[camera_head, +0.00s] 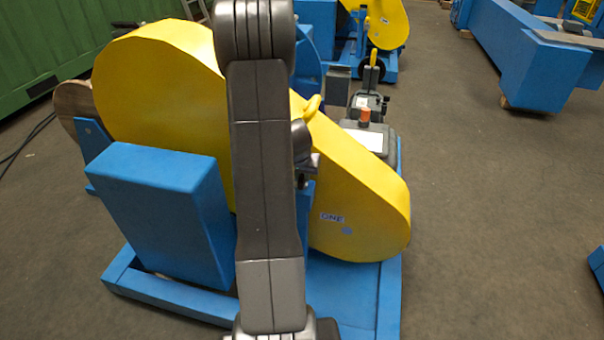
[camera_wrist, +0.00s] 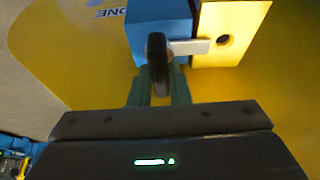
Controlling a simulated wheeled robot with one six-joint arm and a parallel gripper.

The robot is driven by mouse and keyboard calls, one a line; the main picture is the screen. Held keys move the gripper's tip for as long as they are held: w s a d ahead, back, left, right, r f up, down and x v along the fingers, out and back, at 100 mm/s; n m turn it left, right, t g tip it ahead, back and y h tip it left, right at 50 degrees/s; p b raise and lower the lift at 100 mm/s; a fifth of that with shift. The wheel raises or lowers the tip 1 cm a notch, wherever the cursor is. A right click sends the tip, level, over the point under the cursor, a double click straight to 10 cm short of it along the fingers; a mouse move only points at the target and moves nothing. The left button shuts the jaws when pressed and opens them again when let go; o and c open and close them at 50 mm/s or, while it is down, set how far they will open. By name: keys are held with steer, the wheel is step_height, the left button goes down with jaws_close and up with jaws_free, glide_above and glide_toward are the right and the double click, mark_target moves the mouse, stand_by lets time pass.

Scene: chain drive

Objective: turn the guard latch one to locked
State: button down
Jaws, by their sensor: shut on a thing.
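The guard is a big yellow cover (camera_head: 340,185) with an "ONE" label (camera_head: 332,217). In the wrist view the label (camera_wrist: 107,12) shows upside down at the top left. Latch one shows there as a dark handle (camera_wrist: 157,48) with a grey bar (camera_wrist: 190,46). The bar runs right from the blue block (camera_wrist: 160,17) onto the yellow block (camera_wrist: 232,22), ending beside a round dark hole. My gripper (camera_wrist: 158,80) is shut on the dark handle, one finger on each side. In the head view my arm hides most of the latch and the gripper.
A blue box (camera_head: 165,205) and blue base frame (camera_head: 345,290) stand around the guard. A black box with an orange-red button (camera_head: 365,116) is behind it. Blue beams (camera_head: 535,55) lie at the upper right. The floor to the right (camera_head: 480,220) is clear.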

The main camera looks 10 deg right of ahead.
steer(key=c, duration=1.4)
jaws_free()
steer(key=shift+o, duration=0.2)
steer(key=shift+r, duration=0.1)
steer(key=p+v, duration=0.2)
steer(key=v, duration=1.1)
steer(key=shift+s+r, duration=0.25)
steer(key=shift+a, duration=0.1)
steer(key=b+x, duration=0.2)
steer(key=x, duration=1.2)
steer(key=shift+w, duration=0.15)
steer(key=shift+r, duration=0.25)
